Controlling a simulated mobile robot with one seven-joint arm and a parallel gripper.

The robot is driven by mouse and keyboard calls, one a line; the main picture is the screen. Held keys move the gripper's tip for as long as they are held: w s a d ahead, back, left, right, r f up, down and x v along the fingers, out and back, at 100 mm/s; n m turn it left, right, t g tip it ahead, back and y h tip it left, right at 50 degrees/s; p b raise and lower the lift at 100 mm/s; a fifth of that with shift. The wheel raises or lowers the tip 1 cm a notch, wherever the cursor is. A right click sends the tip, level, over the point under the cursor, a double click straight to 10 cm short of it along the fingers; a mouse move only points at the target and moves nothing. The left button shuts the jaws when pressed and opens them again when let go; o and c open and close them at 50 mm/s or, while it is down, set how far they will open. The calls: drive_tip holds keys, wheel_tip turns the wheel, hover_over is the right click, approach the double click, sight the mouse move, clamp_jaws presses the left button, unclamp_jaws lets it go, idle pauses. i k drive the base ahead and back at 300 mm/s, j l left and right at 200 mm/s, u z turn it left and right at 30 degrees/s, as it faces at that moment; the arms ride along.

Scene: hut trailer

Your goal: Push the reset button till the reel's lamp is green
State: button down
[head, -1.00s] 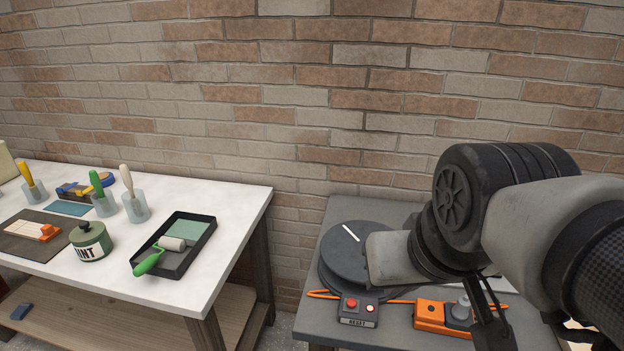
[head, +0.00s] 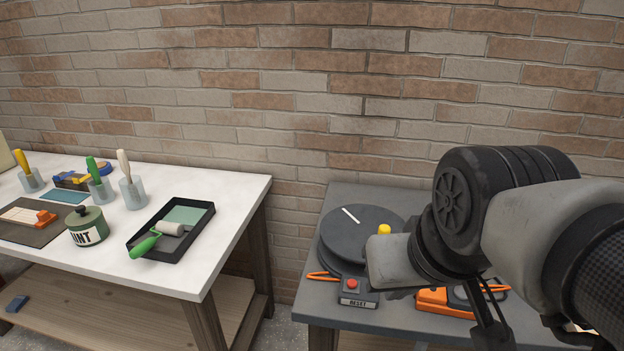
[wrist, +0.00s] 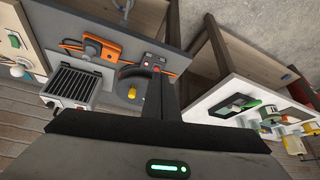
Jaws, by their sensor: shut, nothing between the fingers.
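The reel (head: 338,240) is a dark round drum on the grey bench, with a white mark and a yellow knob (head: 384,229) on top. In front of it is a small dark box labelled RESET (head: 358,301) with a red button (head: 352,284). My arm covers the box's right side in the head view, and I cannot make out the lamp. The wrist view also shows the box (wrist: 149,58), small and partly behind my finger. My gripper (wrist: 163,78) is shut and empty. It overlaps the box's edge in that view; I cannot tell whether it touches.
An orange box (head: 432,301) with an orange cable lies to the right on the bench. A grilled grey unit (wrist: 76,88) shows in the wrist view. The white table (head: 215,268) at left holds a paint tray (head: 207,221), paint pot (head: 87,227) and brushes. A gap separates the tables.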

sight(352, 283)
drive_tip(key=k+z, duration=0.1)
drive_tip(key=k, duration=0.25)
drive_tip(key=k+j+z, duration=0.25)
drive_tip(key=j+z, duration=0.2)
drive_tip(key=k+j+z, duration=0.3)
drive_tip(key=z, duration=0.2)
drive_tip(key=j, duration=0.05)
